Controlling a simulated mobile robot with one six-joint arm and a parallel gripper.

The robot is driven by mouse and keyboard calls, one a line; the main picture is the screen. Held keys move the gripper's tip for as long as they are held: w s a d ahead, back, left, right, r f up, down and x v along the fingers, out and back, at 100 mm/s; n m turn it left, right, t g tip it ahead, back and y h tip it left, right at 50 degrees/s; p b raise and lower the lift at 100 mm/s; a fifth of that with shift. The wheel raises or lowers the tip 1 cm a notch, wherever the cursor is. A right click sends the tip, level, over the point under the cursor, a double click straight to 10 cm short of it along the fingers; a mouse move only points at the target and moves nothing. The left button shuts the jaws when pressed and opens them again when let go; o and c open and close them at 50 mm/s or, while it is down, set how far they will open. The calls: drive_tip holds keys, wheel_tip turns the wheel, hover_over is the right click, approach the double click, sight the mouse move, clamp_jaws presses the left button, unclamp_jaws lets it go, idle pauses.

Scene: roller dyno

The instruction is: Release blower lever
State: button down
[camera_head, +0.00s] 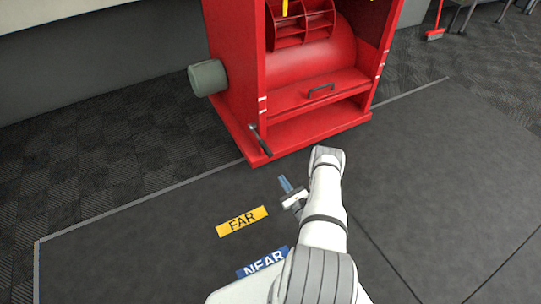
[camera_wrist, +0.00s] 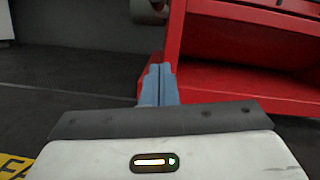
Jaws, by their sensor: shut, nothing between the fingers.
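The red blower (camera_head: 315,75) stands on the dark mat. A thin dark lever (camera_head: 261,141) with a lighter upper end leans at its lower front left corner. My gripper (camera_head: 284,182) is shut and empty, in front of and a little right of the lever, apart from it. In the wrist view the blue-grey fingers (camera_wrist: 159,76) are together and point toward the red blower (camera_wrist: 240,50). I cannot make out the lever in the wrist view.
A grey cylinder (camera_head: 207,78) juts from the blower's left side. A drawer-like panel with a dark handle (camera_head: 321,92) is on its front. A yellow FAR plate (camera_head: 242,221) and a blue NEAR plate (camera_head: 263,262) lie on the mat. Floor left of the blower is clear.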

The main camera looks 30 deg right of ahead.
drive_tip(key=shift+w, duration=0.1)
drive_tip(key=w+a+r+b, duration=0.1)
drive_tip(key=w+r+b, duration=0.2)
drive_tip(key=w+r, duration=0.3)
drive_tip(key=shift+a+f+x, duration=0.2)
drive_tip(key=shift+f+x, duration=0.05)
drive_tip(key=shift+x, duration=1.45)
drive_tip(key=shift+r, duration=0.1)
